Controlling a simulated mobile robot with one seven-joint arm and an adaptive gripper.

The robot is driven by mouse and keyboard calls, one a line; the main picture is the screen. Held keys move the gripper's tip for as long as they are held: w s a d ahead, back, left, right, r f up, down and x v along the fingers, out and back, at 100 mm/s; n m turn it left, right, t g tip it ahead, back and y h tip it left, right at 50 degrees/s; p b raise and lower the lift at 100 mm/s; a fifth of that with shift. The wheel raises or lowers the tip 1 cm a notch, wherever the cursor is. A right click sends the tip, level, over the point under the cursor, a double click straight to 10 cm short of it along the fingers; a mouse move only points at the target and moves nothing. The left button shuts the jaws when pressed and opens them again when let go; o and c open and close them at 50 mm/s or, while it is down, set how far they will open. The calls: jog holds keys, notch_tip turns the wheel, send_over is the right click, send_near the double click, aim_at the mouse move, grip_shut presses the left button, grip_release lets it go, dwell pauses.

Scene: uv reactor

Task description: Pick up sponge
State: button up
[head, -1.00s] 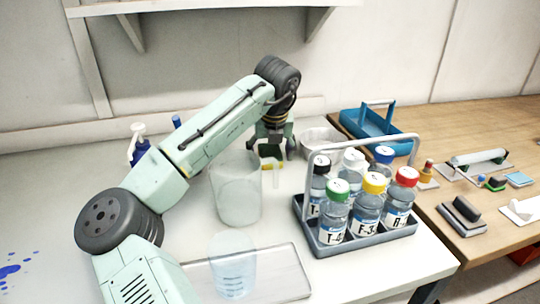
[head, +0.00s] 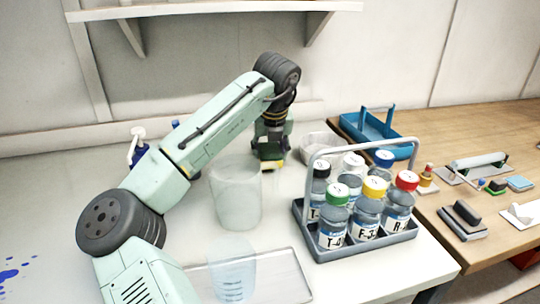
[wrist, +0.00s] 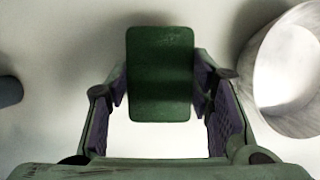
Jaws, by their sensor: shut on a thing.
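The sponge (wrist: 160,75) shows in the wrist view as a dark green block with rounded corners. It sits between the two fingers of my gripper (wrist: 160,95), which are shut on its left and right sides. In the head view, my gripper (head: 270,150) points down at the back of the white table. The sponge's yellowish lower edge (head: 271,165) shows small there, and the fingers partly hide it. I cannot tell whether the sponge touches the table.
A pale round bowl (head: 320,145) stands just right of my gripper; it shows in the wrist view too (wrist: 290,70). A clear beaker (head: 236,195) stands in front. A grey caddy (head: 365,246) holds several labelled bottles. A blue-and-white bottle (head: 138,147) stands behind my arm.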

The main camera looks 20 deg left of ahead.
notch_tip(320, 180, up, 26)
jog(key=p, duration=0.2)
jog(key=shift+r, duration=0.2)
jog(key=shift+o, duration=0.3)
jog(key=c, duration=0.4)
dwell(0.6)
jog(key=shift+s+f, duration=0.1)
